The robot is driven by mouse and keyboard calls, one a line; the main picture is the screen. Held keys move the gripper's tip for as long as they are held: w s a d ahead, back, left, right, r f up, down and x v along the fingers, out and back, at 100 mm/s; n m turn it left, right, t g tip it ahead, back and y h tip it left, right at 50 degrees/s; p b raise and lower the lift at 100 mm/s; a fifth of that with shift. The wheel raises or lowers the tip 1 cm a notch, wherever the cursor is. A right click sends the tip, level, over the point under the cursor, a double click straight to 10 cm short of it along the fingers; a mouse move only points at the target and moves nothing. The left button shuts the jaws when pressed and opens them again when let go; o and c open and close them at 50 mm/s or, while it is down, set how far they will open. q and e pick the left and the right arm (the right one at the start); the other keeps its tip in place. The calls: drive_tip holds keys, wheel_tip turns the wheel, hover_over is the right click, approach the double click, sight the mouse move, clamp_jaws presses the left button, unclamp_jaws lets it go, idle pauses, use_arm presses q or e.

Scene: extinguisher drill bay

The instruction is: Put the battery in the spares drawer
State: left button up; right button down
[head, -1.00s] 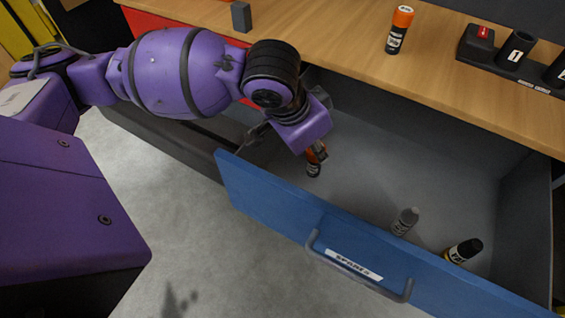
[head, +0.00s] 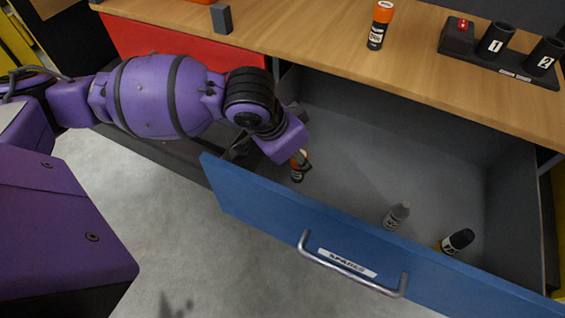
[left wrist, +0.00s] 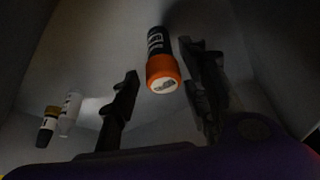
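The spares drawer (head: 340,215), with a blue front and a label, is pulled open below the bench. A black battery with an orange end (head: 298,168) is inside it near the left, beside the inner side of the front. My left gripper (head: 300,152) reaches down into the drawer over it. In the left wrist view the battery (left wrist: 159,62) lies between the two spread fingers of the left gripper (left wrist: 160,62), with a clear gap to the left finger. The battery seems to stand on the drawer floor. My right gripper is not in view.
A grey-capped bottle (head: 396,215) and a black-and-yellow can (head: 457,241) are in the drawer's right half. On the bench stand another orange-topped cylinder (head: 379,25), a small grey block (head: 221,18) and a black numbered holder (head: 500,55). The drawer floor's middle is clear.

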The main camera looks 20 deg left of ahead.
use_arm(q)
drive_tip(key=shift+r, duration=0.15)
drive_tip(key=p+v, duration=0.2)
drive_tip(key=v, duration=1)
drive_tip(key=shift+a, duration=0.1)
